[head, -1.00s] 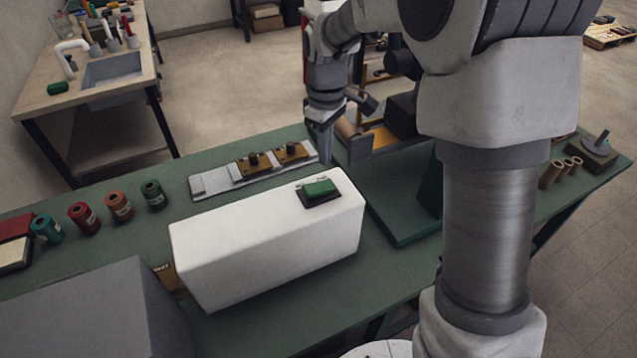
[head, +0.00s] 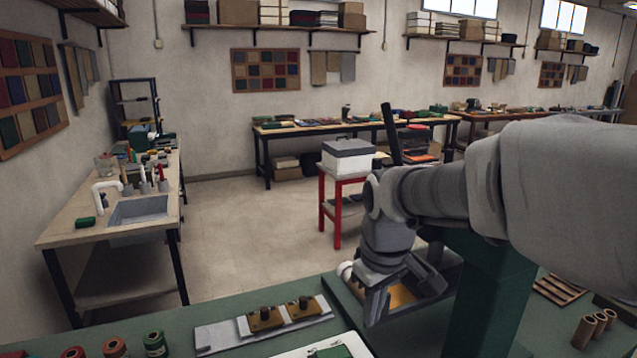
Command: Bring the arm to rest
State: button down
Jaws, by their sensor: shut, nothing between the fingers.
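My gripper (head: 377,308) hangs from the bent arm at the right of the head view, fingers pointing down over the green bench (head: 180,306). Its fingers look closed, with nothing seen between them. It is just right of a pale plate with brass blocks (head: 284,318). The arm's large links fill the right side and hide part of the bench.
Spools (head: 154,344) stand at the front left. A green press-like frame (head: 490,290) stands close beside my arm. Cardboard tubes (head: 590,330) are at the right. A sink table (head: 75,236), a red stand (head: 338,206) and open floor lie beyond the bench.

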jog(key=s+d+r+m+t, duration=0.1)
jog(key=s+d+m, duration=0.1)
jog(key=s, duration=0.6)
jog(key=s+d+r+m+t, duration=0.2)
jog(key=s+d+m, duration=0.1)
jog(key=s, duration=0.4)
jog(key=shift+s+m+t, duration=0.3)
jog(key=shift+s+m, duration=0.1)
jog(key=shift+m, duration=0.5)
jog(key=shift+d+r, duration=0.1)
jog(key=shift+d, duration=0.1)
